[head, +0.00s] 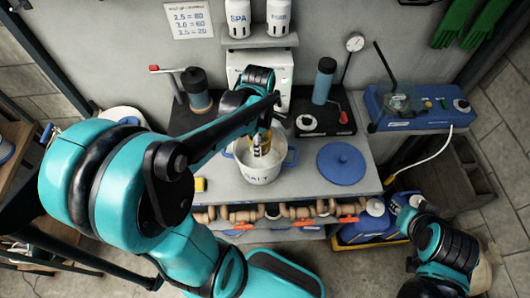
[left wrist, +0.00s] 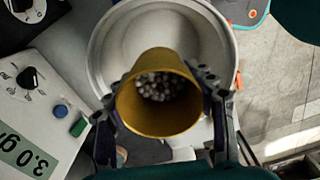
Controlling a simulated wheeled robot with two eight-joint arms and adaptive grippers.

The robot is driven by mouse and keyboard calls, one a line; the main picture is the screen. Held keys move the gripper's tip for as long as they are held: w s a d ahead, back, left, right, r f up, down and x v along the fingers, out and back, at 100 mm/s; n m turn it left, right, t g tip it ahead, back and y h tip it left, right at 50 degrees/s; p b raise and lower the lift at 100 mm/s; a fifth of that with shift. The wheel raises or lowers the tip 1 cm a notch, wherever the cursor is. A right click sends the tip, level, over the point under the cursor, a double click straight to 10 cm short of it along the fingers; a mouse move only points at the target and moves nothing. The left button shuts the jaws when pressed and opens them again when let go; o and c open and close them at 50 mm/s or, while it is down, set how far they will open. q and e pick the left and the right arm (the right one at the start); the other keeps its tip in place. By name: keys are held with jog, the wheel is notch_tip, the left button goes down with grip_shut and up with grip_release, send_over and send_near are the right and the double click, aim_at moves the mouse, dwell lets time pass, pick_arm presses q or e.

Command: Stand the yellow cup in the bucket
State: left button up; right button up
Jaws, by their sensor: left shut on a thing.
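The yellow cup (left wrist: 158,118) is in my left gripper (left wrist: 170,95), with one finger on each side of it. White pellets lie inside the cup. In the head view the cup (head: 265,133) shows only in part behind my left arm. The pale bucket (head: 258,178), marked with dark lettering and with blue side handles, stands on the grey bench below the gripper. In the left wrist view the bucket's round rim (left wrist: 97,42) surrounds much of the cup from behind. The exact height of the cup over the bucket floor is unclear. My right arm shows at lower right, its gripper hidden.
A blue round lid (head: 342,163) lies right of the bucket. A yellow block (head: 200,184) lies left. A white device with a display (left wrist: 35,125) stands close by the bucket.

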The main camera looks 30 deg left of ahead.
pick_arm(q)
jog(key=b, duration=0.1)
send_over(260, 162)
notch_tip(260, 162, down, 4)
jog(key=shift+f, duration=0.1)
jog(key=shift+w+f+b, duration=0.1)
jog(key=shift+f+b, duration=0.55)
jog(key=shift+f, duration=1.3)
jog(key=shift+f, duration=0.1)
jog(key=o, duration=1.2)
